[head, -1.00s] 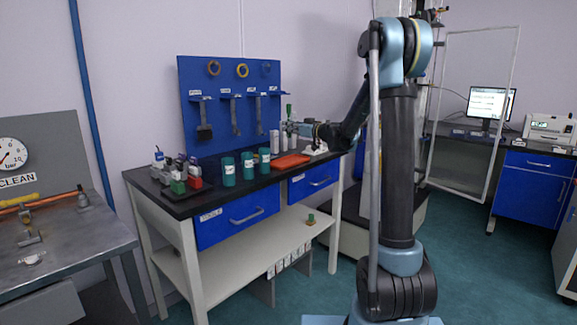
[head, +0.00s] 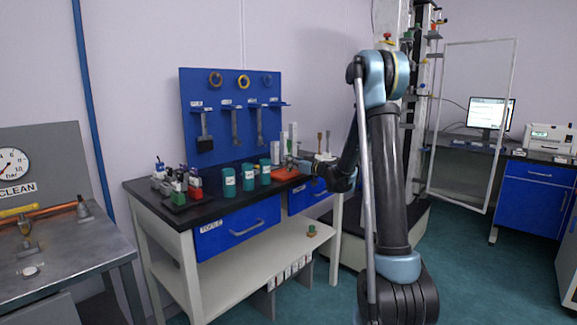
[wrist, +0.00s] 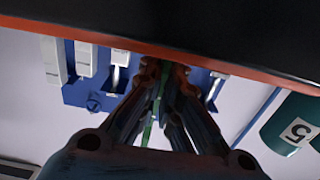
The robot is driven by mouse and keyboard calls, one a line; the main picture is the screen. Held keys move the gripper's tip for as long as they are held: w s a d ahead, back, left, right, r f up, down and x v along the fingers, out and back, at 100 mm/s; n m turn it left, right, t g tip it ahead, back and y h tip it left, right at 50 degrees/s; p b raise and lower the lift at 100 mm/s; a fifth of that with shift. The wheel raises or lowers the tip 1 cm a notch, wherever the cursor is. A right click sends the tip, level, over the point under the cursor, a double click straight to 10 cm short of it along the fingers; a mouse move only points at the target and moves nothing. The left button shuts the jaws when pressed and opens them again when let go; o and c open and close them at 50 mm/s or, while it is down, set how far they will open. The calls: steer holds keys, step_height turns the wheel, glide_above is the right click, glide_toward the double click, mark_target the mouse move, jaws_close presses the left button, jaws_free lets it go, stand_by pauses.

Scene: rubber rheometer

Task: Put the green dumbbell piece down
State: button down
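The green dumbbell piece (wrist: 155,112) shows in the wrist view as a thin green strip between the fingers. My gripper (wrist: 164,72) is shut on it. In the head view my gripper (head: 295,163) is low over the workbench, at the orange tray (head: 284,176). The tray's orange edge also crosses the wrist view (wrist: 100,38), close to the fingertips. Whether the piece touches the tray I cannot tell. Much of the piece is hidden by the fingers.
Several teal cylinders (head: 228,182) stand left of the tray on the black workbench (head: 210,203). A rack of small coloured pieces (head: 178,187) is at the bench's left end. A blue tool board (head: 220,130) stands behind. White cylinders (head: 284,143) are close behind my gripper.

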steer(key=shift+f, duration=0.2)
steer(key=c, duration=1.8)
jaws_free()
steer(key=v, duration=1.1)
steer(key=s+d+f+m+g+h, duration=0.2)
steer(key=s+g+h, duration=0.1)
steer(key=s, duration=0.9)
steer(key=s+d+f+m+g+h, duration=0.1)
steer(key=s+d+f+g+h, duration=0.15)
steer(key=s, duration=0.85)
steer(key=s+d+f+m+g+h, duration=0.1)
steer(key=s+d+f+m+h, duration=0.2)
steer(key=s+d, duration=0.4)
steer(key=s+d+f+m+g+h, duration=0.2)
steer(key=s+d+f+m+h, duration=0.2)
steer(key=s, duration=1.2)
steer(key=d+f+h, duration=0.1)
steer(key=d+f, duration=0.2)
steer(key=shift+s+d+f+h, duration=0.2)
steer(key=shift+s+f+h, duration=0.1)
steer(key=shift+f+h, duration=0.05)
